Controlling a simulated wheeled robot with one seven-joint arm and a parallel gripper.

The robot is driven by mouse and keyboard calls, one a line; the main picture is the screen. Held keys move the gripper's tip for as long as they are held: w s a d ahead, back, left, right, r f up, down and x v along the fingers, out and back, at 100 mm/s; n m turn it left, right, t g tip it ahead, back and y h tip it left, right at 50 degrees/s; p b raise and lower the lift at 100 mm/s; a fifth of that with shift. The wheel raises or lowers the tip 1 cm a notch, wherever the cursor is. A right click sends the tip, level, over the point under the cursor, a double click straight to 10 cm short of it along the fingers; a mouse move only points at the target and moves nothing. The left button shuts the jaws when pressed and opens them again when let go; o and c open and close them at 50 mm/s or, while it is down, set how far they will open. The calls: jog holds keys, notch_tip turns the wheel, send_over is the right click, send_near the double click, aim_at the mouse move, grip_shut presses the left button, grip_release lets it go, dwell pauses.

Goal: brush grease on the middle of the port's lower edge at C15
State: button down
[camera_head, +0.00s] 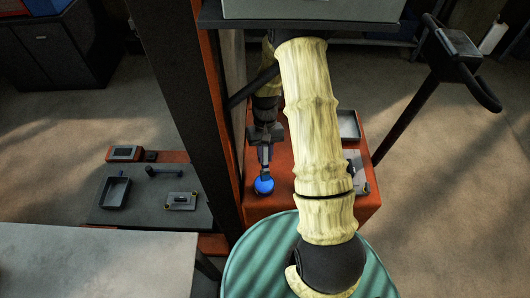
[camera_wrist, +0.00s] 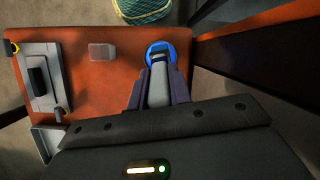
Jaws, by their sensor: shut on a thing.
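My gripper (camera_head: 265,150) is over the orange-red cabinet top (camera_head: 252,207) in the head view. In the wrist view my gripper (camera_wrist: 160,85) is shut on a light grey handle-like piece (camera_wrist: 159,88). A round blue thing (camera_head: 264,185) shows just beyond the fingertips. In the wrist view the blue thing (camera_wrist: 154,48) looks like a ring around the far end of the grey piece. I cannot tell whether they are joined, and no bristles show. Neither a port nor a C15 mark can be made out.
On the orange-red top are a grey plate fixture (camera_wrist: 38,82), a small grey block (camera_wrist: 102,52) and a tray (camera_wrist: 46,142). A dark upright post (camera_head: 180,100) stands left of my gripper. A low grey bench (camera_head: 140,208) holds a tray and small parts.

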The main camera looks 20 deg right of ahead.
aim_at(264, 158)
jog(key=shift+w+d+f+b, duration=0.1)
jog(key=shift+w+f+b, duration=0.2)
jog(key=shift+f+b, duration=0.3)
jog(key=shift+w+a+f+b, duration=0.1)
jog(key=shift+w+f+b, duration=0.15)
jog(key=shift+f+b, duration=0.4)
jog(key=shift+w+d+f+b, duration=0.1)
jog(key=shift+w+f+b, duration=0.2)
jog(key=shift+f+b, duration=0.3)
jog(key=shift+s+f+b, duration=0.15)
jog(key=shift+f+b, duration=0.1)
jog(key=shift+b, duration=0.05)
jog(key=shift+f+b, duration=0.3)
jog(key=shift+f, duration=0.2)
jog(key=shift+f, duration=0.6)
dwell(0.4)
